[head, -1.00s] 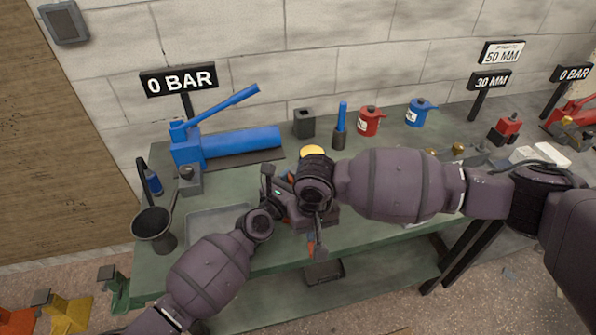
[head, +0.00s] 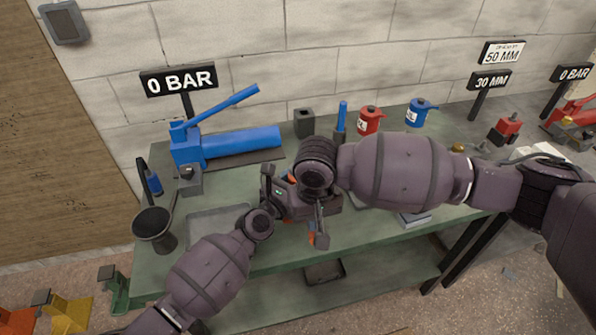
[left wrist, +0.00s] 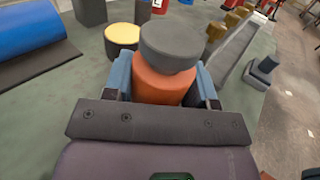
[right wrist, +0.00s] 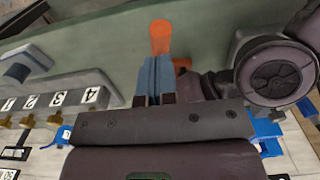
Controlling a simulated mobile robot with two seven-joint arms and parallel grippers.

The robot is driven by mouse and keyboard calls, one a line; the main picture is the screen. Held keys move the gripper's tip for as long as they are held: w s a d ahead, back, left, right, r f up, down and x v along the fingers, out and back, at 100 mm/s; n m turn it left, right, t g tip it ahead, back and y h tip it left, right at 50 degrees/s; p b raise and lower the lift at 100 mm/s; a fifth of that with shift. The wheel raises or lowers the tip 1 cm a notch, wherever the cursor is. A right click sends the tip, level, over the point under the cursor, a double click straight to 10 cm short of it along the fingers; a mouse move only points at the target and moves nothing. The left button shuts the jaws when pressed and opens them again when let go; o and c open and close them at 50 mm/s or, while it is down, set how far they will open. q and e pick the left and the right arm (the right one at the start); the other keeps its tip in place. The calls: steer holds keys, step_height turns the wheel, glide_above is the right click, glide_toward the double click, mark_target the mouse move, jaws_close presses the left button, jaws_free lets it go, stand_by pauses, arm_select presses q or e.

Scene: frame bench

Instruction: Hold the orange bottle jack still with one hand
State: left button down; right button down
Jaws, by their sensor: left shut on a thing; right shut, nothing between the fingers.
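The orange bottle jack (left wrist: 160,85) stands between my left gripper's blue fingers in the left wrist view, with a round dark grey top. My left gripper (left wrist: 163,78) is shut on its body. In the head view my arms hide most of the jack, and only bits of orange show (head: 291,178). My right gripper (right wrist: 155,72) is shut and empty. An orange rounded end (right wrist: 160,36) shows just past its fingertips in the right wrist view. I cannot tell whether they touch.
A yellow-topped dark cylinder (left wrist: 122,36) stands close to the jack. A blue hand pump (head: 240,143), a red can (head: 370,120) and a blue can (head: 420,112) stand farther back. A black funnel-shaped cup (head: 153,224) and a shallow tray (head: 205,216) are at left.

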steer(key=shift+f, duration=0.1)
stand_by(0.5)
stand_by(1.3)
stand_by(0.7)
stand_by(1.4)
steer(key=shift+s, duration=0.1)
stand_by(0.6)
steer(key=shift+f, duration=2.35)
steer(key=shift+r, duration=2.4)
